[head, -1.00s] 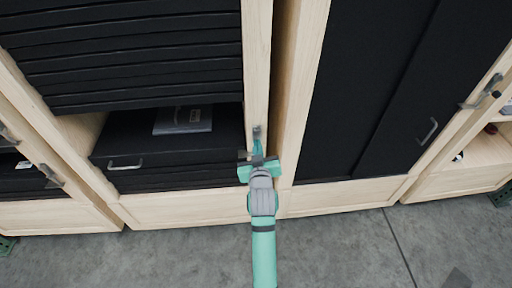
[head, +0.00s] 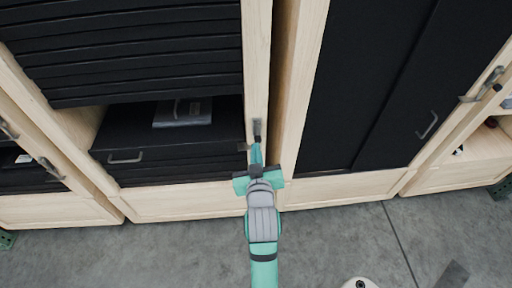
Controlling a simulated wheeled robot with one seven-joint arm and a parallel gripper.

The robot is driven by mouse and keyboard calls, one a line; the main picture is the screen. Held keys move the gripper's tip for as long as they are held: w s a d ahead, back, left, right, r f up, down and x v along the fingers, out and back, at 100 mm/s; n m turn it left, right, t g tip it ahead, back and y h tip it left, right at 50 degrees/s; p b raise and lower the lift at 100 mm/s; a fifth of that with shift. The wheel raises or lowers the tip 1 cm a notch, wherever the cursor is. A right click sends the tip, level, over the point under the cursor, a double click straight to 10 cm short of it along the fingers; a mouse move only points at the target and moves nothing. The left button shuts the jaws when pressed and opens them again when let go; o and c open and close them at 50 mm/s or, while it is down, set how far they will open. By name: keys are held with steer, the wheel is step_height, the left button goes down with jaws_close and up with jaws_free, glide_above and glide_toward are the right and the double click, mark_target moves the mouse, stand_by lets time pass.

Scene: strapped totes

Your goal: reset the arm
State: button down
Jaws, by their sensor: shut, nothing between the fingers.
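My gripper (head: 257,162) is at the end of my teal and grey arm, in front of the pale wooden post between two cabinets. It is shut and holds nothing that I can see. A small metal latch (head: 257,130) on the post shows just beyond the fingertips. I cannot tell whether the fingers touch it.
A black tote (head: 125,170) with a metal handle sits in the left cabinet, with a flat grey item (head: 183,112) on top. Black slats (head: 130,50) hang above it. Black panels (head: 370,90) close the right cabinet. Grey floor (head: 170,255) lies clear in front.

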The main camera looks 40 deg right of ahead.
stand_by(0.5)
steer(key=s+a+f+n+t+y, duration=0.1)
steer(key=s+a+f+y, duration=0.1)
steer(key=a+f, duration=0.35)
steer(key=s+a+f+n+t+y, duration=0.1)
steer(key=s+a+f, duration=0.2)
steer(key=a, duration=0.6)
steer(key=s+a+f+n+y, duration=0.1)
steer(key=s+a+f+y, duration=0.1)
steer(key=a+f, duration=0.35)
steer(key=s+a+n+y, duration=0.1)
steer(key=s+a+y, duration=0.1)
steer(key=s+a, duration=0.5)
steer(key=s+a+r+n+t+y, duration=0.1)
steer(key=s+a+y, duration=0.1)
steer(key=s+a, duration=0.5)
steer(key=shift+s+r+y, duration=0.25)
steer(key=shift+s+y, duration=0.05)
steer(key=shift+s, duration=1.8)
